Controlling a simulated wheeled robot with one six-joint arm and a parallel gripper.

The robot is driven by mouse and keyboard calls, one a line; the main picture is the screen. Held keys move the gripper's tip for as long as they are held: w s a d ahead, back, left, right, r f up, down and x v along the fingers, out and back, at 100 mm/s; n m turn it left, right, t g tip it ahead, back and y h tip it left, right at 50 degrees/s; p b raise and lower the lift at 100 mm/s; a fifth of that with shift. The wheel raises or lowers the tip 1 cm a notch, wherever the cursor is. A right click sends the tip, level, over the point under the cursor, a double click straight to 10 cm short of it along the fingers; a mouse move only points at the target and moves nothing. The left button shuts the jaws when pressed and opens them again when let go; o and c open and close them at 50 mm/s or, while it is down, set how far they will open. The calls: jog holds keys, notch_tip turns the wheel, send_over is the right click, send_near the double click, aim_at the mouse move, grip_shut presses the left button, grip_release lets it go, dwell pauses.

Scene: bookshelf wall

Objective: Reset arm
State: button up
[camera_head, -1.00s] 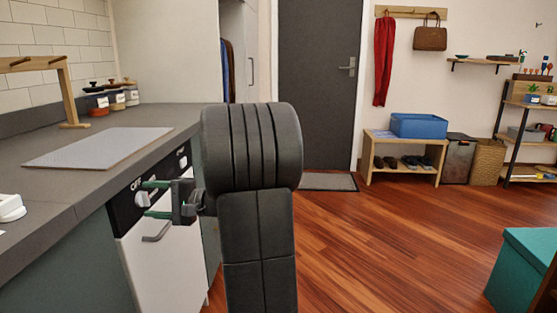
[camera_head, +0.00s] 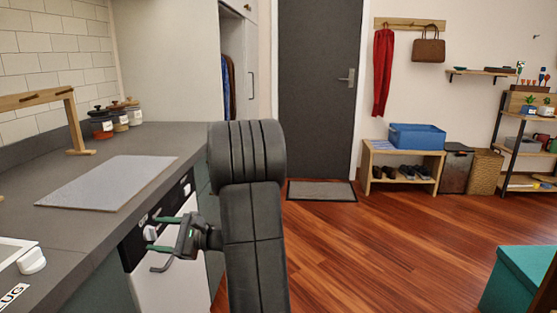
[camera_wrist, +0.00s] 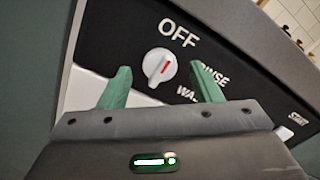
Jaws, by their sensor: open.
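My gripper (camera_head: 163,233) is in front of the dishwasher's control panel, to the left of my dark arm in the head view. Its green fingers are apart with nothing between them; the wrist view shows them too (camera_wrist: 160,88). RINSE and part of another label show to the right. In the head view the knob (camera_head: 150,233) is close to the fingertips. I cannot tell whether they touch.
The grey counter (camera_head: 130,140) runs above the dishwasher (camera_head: 180,285), with a light mat (camera_head: 110,182) on it. A wooden stand (camera_head: 75,120) and jars (camera_head: 115,118) stand farther back. The wooden floor (camera_head: 370,240) to the right is open, up to a teal box (camera_head: 515,280).

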jog(key=shift+m+p, duration=4.3)
jog(key=shift+m, duration=0.2)
